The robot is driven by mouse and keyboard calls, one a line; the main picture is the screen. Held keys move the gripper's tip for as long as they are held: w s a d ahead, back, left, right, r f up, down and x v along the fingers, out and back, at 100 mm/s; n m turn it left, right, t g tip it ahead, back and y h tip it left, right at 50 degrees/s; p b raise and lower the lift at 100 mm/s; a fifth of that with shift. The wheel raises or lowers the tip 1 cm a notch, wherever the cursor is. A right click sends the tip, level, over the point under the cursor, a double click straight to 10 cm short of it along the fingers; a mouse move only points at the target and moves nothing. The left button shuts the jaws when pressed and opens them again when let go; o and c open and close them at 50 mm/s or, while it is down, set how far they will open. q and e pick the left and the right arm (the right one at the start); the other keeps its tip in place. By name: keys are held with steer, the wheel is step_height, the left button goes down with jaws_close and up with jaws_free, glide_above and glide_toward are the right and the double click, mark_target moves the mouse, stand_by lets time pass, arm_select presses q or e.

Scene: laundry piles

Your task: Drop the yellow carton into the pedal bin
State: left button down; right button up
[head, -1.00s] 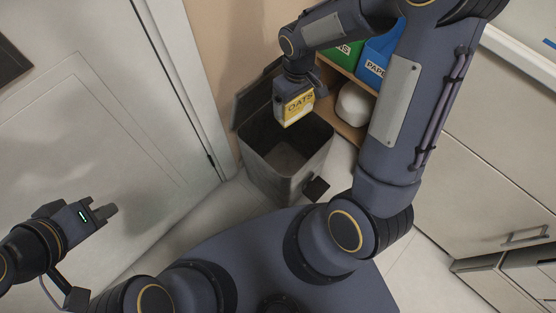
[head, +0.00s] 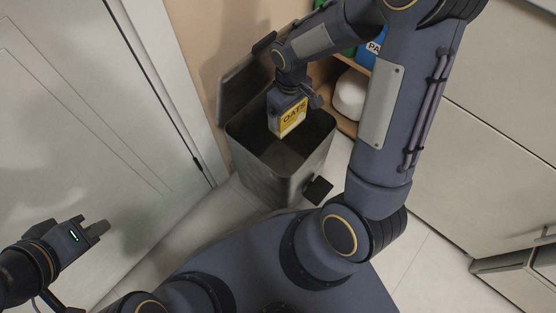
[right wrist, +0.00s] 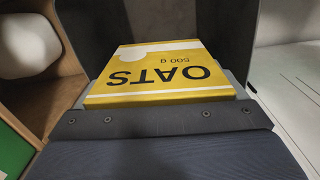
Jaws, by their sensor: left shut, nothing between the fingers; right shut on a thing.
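The yellow carton (head: 288,119), printed OATS, is in my right gripper (head: 289,103), which is shut on it. The carton hangs over the open mouth of the pedal bin, near its back edge. It also fills the middle of the right wrist view (right wrist: 160,72). The pedal bin (head: 268,184) is dark grey, with its lid (head: 243,80) raised at the back and its pedal at the front. The part of its floor that shows looks empty. My left gripper (head: 103,230) is shut and empty at the lower left, well away from the bin.
A wooden shelf (head: 346,126) stands right behind the bin, holding a white rounded object (head: 350,94) and a blue box (head: 371,50) partly hidden by my arm. A white door (head: 70,120) is at the left. Pale cabinets (head: 480,150) are at the right.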

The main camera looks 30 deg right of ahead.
steer(key=shift+f, duration=0.35)
steer(key=o, duration=0.7)
steer(key=shift+r, duration=0.15)
step_height(320, 180, up, 6)
steer(key=p, duration=0.3)
steer(key=shift+r, duration=0.2)
steer(key=shift+r+p, duration=0.35)
steer(key=shift+r, duration=0.2)
